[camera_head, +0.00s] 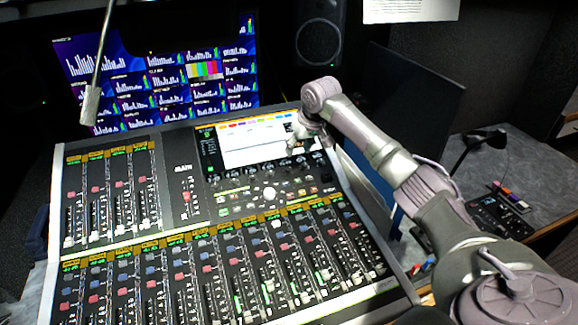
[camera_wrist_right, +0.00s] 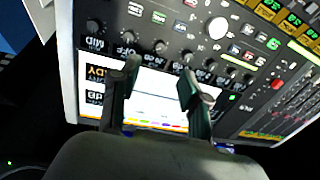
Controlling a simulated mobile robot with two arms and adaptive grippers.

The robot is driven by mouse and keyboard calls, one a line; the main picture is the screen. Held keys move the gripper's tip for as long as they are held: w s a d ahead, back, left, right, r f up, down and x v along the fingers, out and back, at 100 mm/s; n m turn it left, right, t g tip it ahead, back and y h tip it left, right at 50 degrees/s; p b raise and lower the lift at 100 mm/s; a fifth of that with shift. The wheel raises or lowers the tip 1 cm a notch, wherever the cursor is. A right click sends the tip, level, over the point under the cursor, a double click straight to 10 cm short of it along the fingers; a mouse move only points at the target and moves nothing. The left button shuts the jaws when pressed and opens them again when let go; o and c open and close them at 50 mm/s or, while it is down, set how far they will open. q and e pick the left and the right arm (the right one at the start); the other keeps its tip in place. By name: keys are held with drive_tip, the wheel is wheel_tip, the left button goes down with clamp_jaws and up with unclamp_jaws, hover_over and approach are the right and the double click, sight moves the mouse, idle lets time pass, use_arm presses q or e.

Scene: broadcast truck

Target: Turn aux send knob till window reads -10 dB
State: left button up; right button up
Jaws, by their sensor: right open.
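The mixing console (camera_head: 180,230) has a row of small dark knobs below its bright screen (camera_head: 250,155). In the right wrist view several of these knobs (camera_wrist_right: 160,46) form a line, with small text windows (camera_wrist_right: 150,60) beside them. One window seems to read OFF and others seem to show dB values, too small to read surely. I cannot tell which knob is the aux send. My right gripper (camera_head: 309,143) is above the screen's right part. In its wrist view the open, empty fingers (camera_wrist_right: 160,68) point toward the knob row, apart from the knobs. My left gripper is out of view.
Faders fill the console's front and left. A white ball (camera_head: 270,194) sits below the knobs. A gooseneck microphone (camera_head: 91,100) hangs at left before a monitor (camera_head: 160,80). A dark blue panel (camera_head: 410,100) stands behind my right arm. A side desk (camera_head: 480,165) holds small equipment.

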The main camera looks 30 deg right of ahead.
hover_over(289, 169)
drive_tip(key=s, duration=0.2)
wheel_tip(289, 169, down, 6)
drive_tip(key=shift+s+r+p, duration=0.1)
drive_tip(key=shift+p, duration=0.25)
drive_tip(key=x, duration=0.3)
drive_tip(key=shift+f, duration=0.3)
drive_tip(key=shift+w+f, duration=0.2)
drive_tip(key=shift+f, duration=0.1)
drive_tip(key=shift+w+f, duration=0.15)
drive_tip(key=shift+f, duration=0.1)
drive_tip(key=shift+d, duration=0.1)
drive_tip(key=shift+c, duration=0.8)
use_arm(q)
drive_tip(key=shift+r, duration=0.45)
use_arm(e)
clamp_jaws()
